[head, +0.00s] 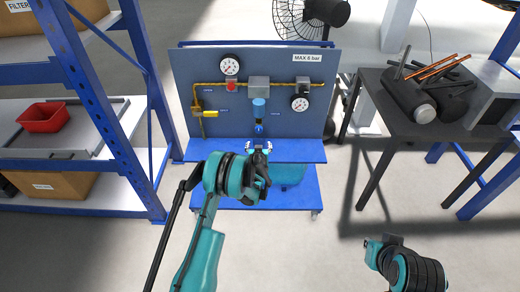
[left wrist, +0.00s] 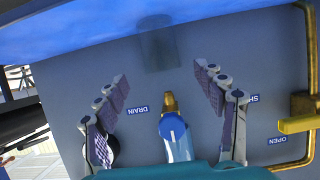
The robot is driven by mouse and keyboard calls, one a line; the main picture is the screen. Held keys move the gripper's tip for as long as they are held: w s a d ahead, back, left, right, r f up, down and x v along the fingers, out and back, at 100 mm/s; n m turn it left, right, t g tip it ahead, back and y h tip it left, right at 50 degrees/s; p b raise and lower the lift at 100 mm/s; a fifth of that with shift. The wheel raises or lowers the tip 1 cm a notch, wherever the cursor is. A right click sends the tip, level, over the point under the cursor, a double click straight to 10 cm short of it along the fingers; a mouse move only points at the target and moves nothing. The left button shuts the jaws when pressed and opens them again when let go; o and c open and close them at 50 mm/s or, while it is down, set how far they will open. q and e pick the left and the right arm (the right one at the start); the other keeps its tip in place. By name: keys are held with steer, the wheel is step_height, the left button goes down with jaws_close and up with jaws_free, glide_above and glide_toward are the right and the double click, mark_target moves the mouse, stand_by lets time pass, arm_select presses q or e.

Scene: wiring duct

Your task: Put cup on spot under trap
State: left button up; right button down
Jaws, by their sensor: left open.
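The trap (left wrist: 174,135) is a clear and blue bowl with a brass nozzle, fixed to the grey panel. In the head view the trap (head: 259,128) hangs just above and behind my left gripper (head: 258,147). A translucent grey cup-like cylinder (left wrist: 158,45) shows in the left wrist view, by the blue shelf and in line with the nozzle but apart from it. My left gripper (left wrist: 165,95) is open, its fingers on either side of the space around the nozzle, with nothing between the pads. The cup and the spot cannot be made out in the head view.
The blue shelf (head: 305,151) runs along the panel (head: 310,115). A blue rack (head: 65,30) stands left and a dark table (head: 395,135) with parts right. Part of my right arm shows at bottom right.

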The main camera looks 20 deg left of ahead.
arm_select(q)
steer(key=s+d+r+g, duration=0.1)
steer(key=s+r, duration=0.2)
steer(key=r, duration=0.4)
steer(key=s+r+g, duration=0.1)
steer(key=s+r, duration=0.2)
steer(key=r, duration=0.4)
steer(key=s+d+r+m+g+h, duration=0.1)
steer(key=s+d+r, duration=0.1)
steer(key=s+r, duration=1.05)
steer(key=s+d+f+m+g+h, duration=0.1)
steer(key=s+d, duration=0.1)
steer(key=s, duration=1.3)
steer(key=s+d+f+m+g+h, duration=0.1)
steer(key=s+d+f+g, duration=0.1)
steer(key=s, duration=1.3)
steer(key=shift+s+d+f+h, duration=0.15)
steer(key=shift+d+h, duration=0.15)
steer(key=shift+d, duration=0.1)
